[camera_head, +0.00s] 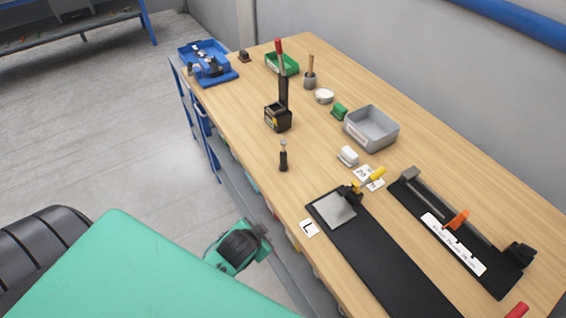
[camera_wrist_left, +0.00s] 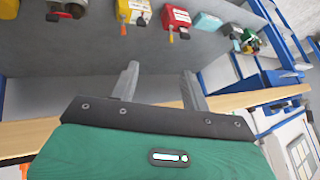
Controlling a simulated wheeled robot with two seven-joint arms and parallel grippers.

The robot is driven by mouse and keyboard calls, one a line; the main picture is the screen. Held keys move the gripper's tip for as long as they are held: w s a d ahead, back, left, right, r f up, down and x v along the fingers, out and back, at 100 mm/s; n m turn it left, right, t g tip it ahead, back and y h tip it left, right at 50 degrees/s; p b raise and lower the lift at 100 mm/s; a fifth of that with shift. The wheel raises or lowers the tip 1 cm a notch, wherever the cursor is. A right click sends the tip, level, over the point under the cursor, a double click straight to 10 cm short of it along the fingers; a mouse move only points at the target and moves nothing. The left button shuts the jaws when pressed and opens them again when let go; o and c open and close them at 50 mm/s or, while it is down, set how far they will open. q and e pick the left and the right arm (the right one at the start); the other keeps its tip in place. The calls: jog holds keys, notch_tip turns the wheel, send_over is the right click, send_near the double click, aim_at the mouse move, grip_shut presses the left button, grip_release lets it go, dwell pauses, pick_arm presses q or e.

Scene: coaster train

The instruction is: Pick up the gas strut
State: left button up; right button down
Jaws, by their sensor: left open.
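A short black cylinder with a thin grey rod and rounded end (camera_head: 283,157) stands or lies near the bench's left edge in the head view; it looks most like the gas strut, though it is small. My left gripper (camera_head: 262,232) is low, beside the bench's left edge, apart from that part. The left wrist view shows its two grey fingers (camera_wrist_left: 160,85) spread with nothing between them. The strut-like part is not recognisable in the wrist view. My right gripper is not in view.
The wooden bench (camera_head: 330,130) holds a black box with a tall post (camera_head: 278,118), a grey bin (camera_head: 371,130), a black mat (camera_head: 375,255) and a black fixture with an orange clamp (camera_head: 457,221). Colored items (camera_wrist_left: 178,19) sit under the bench near the gripper. Bare wood surrounds the strut-like part.

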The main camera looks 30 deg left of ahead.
pick_arm(q)
jog(key=w+a+r+m+t, duration=0.1)
jog(key=w+r+m+t, duration=0.35)
jog(key=r, duration=0.75)
jog(key=w+r+m+t, duration=0.2)
jog(key=w+r+t, duration=0.5)
jog(key=r, duration=0.4)
jog(key=w+d+r+m+g+h, duration=0.25)
jog(key=d+r+m+h, duration=0.25)
jog(key=m+h, duration=0.55)
jog(key=w+d+r+m+g+h, duration=0.1)
jog(key=w+d+r+m+h, duration=0.35)
jog(key=m, duration=0.95)
jog(key=m+g+y, duration=0.9)
jog(key=m+g, duration=0.5)
jog(key=m, duration=0.1)
send_near(281, 152)
jog(key=p+x, duration=0.5)
jog(key=x, duration=0.4)
jog(key=shift+d+f, duration=0.15)
jog(key=shift+f, duration=0.2)
jog(key=shift+w+d+f, duration=0.1)
jog(key=shift+f, duration=0.35)
grip_shut()
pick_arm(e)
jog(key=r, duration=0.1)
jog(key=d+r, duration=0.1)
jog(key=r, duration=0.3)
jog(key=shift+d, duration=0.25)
